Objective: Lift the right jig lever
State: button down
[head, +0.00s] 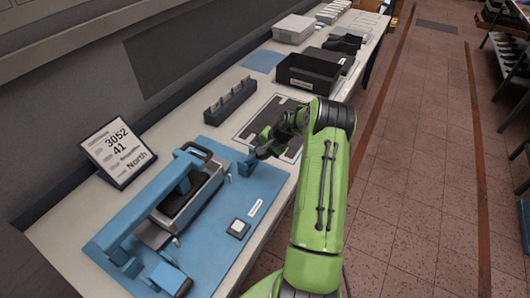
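The blue jig (215,232) lies on the bench at the left front, with a dark and grey clamped piece (188,202) in its middle. A small blue lever part (247,164) stands at the jig's right end. Another blue part (166,278) with a dark tip is at its left end. My gripper (262,152) is right at the right lever part, its dark fingers pointing left towards it. The fingers are small and partly hidden by my green arm. I cannot tell whether they touch the lever or how far apart they are.
A sign reading 3052, 41, North (118,150) leans behind the jig. A blue arm with a black handle (195,150) rises over the jig. The tiled floor at right is clear.

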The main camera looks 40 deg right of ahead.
jog(key=shift+w+a+r+g, duration=0.1)
jog(key=shift+w+a+g, duration=0.05)
jog(key=shift+g, duration=0.55)
jog(key=shift+w, duration=0.1)
jog(key=c, duration=0.8)
grip_release()
jog(key=shift+w, duration=0.15)
jog(key=shift+r, duration=0.1)
jog(key=v, duration=1.5)
jog(key=shift+a+r, duration=0.25)
jog(key=shift+r, duration=0.15)
